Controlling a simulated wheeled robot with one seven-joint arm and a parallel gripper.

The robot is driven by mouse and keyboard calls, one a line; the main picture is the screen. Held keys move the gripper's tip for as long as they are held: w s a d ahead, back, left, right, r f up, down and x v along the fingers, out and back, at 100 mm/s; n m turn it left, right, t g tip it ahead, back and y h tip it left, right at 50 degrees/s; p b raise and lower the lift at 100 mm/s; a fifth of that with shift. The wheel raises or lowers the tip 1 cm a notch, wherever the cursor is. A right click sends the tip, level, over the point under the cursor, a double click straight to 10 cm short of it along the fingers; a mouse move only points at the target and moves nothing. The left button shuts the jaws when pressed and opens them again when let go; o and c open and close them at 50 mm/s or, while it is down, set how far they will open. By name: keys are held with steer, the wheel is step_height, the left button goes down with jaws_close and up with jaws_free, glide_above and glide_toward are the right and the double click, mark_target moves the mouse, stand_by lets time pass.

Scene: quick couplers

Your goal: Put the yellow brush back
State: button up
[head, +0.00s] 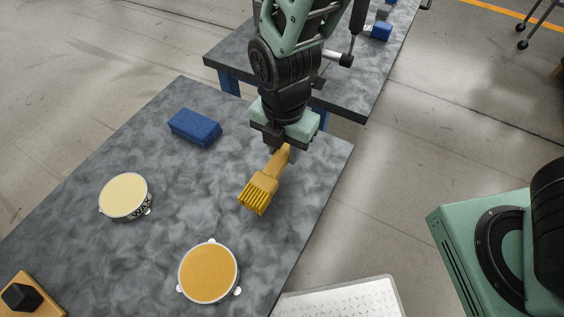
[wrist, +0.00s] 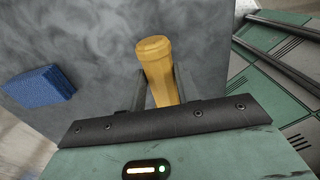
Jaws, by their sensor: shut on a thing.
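The yellow brush (head: 260,190) is in my gripper (head: 283,152), near the right edge of the grey table (head: 190,235). Its bristle head points down and to the lower left in the head view. My gripper is shut on its handle. In the wrist view the handle (wrist: 157,65) stands up between the two fingers (wrist: 159,90), and the bristles are hidden there. I cannot tell whether the bristles touch the table top.
A blue block (head: 194,127) lies at the back of the table. A round tin marked WAX (head: 124,195) stands at the left, and an orange-topped round tin (head: 208,273) at the front. A wooden piece with a black knob (head: 20,297) is at the front left. Another table (head: 235,62) stands behind.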

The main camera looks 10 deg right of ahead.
mark_target(284, 163)
steer(key=shift+f, duration=2.35)
steer(key=o, duration=1.1)
steer(key=shift+f, duration=0.25)
step_height(284, 163, up, 18)
steer(key=s+d+m, duration=0.2)
steer(key=s+m, duration=0.1)
steer(key=m, duration=0.4)
steer(key=s+d+m, duration=0.3)
steer(key=s+m, duration=0.1)
steer(key=m, duration=0.3)
steer(key=s+d+r+m, duration=0.1)
steer(key=s+d+m, duration=0.2)
steer(key=m, duration=0.3)
steer(key=shift+s+d+m+y, duration=0.15)
steer(key=shift+s+m+y, duration=0.2)
steer(key=shift+s, duration=0.25)
